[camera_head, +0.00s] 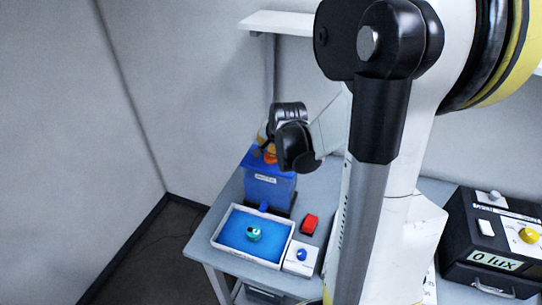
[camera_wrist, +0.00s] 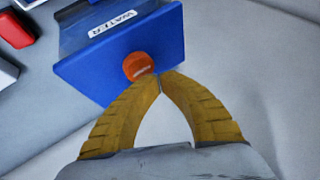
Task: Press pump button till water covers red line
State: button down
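A blue tank labelled WATER (camera_wrist: 112,24) stands on the table; it also shows in the head view (camera_head: 268,188). A round orange cap or knob (camera_wrist: 138,66) sits on its blue top. My gripper (camera_wrist: 160,77) is over the tank's top, its yellow fingertips together beside the orange part, with nothing seen between them. Whether they touch the orange part I cannot tell. A white tray (camera_head: 222,241) with a blue inside, holding a small teal object (camera_head: 253,233), lies in front of the tank. A white box with a blue button (camera_head: 301,255) stands beside the tray. I cannot make out a red line.
A red block (camera_head: 310,224) lies on the grey table (camera_head: 222,207) right of the tank. A black box reading 0 lux (camera_head: 493,262), with a yellow knob, stands at the right. A white shelf (camera_head: 275,22) is on the wall above. My arm hides the table's middle.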

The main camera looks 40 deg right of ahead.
aim_at(269, 154)
jog(key=shift+f, duration=0.15)
jog(key=shift+f+b, duration=0.3)
jog(key=shift+b, duration=0.15)
jog(key=shift+f+b, duration=0.65)
jog(key=shift+f, duration=0.05)
dwell(0.7)
jog(key=shift+r, duration=0.1)
jog(key=shift+r+p, duration=0.85)
jog(key=shift+r, duration=0.2)
notch_tip(269, 154, up, 5)
jog(key=p, duration=0.4)
dwell(0.8)
